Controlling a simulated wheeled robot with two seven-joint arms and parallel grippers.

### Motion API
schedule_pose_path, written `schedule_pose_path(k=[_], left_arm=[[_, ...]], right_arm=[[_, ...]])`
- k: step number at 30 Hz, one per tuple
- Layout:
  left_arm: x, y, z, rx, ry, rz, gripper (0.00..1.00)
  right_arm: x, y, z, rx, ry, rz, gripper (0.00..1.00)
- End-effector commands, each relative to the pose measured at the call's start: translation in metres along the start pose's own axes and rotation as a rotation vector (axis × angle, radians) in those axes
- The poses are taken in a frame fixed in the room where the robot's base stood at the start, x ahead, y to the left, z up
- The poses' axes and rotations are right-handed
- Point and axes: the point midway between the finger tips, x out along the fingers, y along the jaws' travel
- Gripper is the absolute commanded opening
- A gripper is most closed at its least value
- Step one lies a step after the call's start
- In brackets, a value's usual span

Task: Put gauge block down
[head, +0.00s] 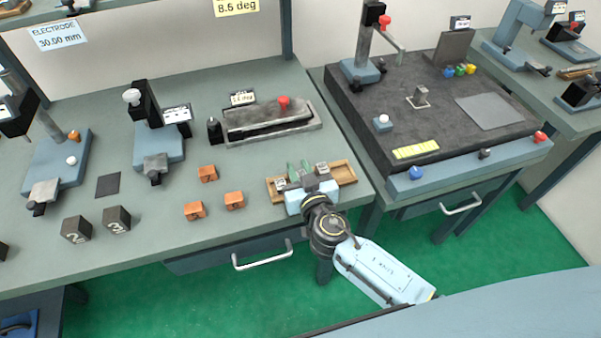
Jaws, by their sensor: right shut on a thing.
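My right gripper (301,175) reaches in from the lower right. Its fingers are over a shallow wooden tray (345,172) near the table's front edge. The gripper is shut on a small grey gauge block (308,182), partly hidden by the fingers and the hand. Whether this block touches the tray floor I cannot tell. Other small grey blocks show at the tray, one to the left (280,185) and one to the right (322,170) of the fingers. My left gripper is not in view.
Several copper-coloured blocks (234,201) lie left of the tray. Two dark numbered blocks (117,220) stand further left. A long grey fixture with a red knob (283,103) lies behind. A dark surface plate (440,110) with a stand is on the right table.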

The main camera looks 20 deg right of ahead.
Motion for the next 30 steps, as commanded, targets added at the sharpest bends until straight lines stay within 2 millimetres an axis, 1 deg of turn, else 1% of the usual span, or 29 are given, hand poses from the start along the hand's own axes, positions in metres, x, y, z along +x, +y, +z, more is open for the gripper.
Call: schedule_pose_path(k=[5,9,12,15,20,23,26,30], left_arm=[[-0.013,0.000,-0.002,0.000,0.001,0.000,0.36],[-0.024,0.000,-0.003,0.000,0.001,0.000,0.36],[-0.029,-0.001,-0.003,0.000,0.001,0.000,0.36],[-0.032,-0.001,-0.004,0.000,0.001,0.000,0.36],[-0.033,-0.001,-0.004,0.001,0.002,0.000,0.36],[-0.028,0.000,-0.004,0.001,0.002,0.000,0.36],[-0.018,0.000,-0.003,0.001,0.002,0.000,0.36],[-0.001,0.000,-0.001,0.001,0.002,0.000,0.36]], right_arm=[[-0.004,0.000,-0.030,0.004,0.004,0.000,0.00],[-0.009,0.000,-0.060,0.004,0.006,0.000,0.00],[-0.012,0.000,-0.077,0.003,0.004,0.000,0.00],[-0.013,0.000,-0.090,0.001,0.004,0.000,0.00],[-0.015,0.001,-0.098,-0.001,0.003,0.001,0.00],[-0.019,0.007,-0.098,0.003,0.003,0.008,0.00],[-0.029,0.021,-0.099,0.011,0.003,0.023,0.00],[-0.050,0.045,-0.105,0.018,0.003,0.041,0.00]])
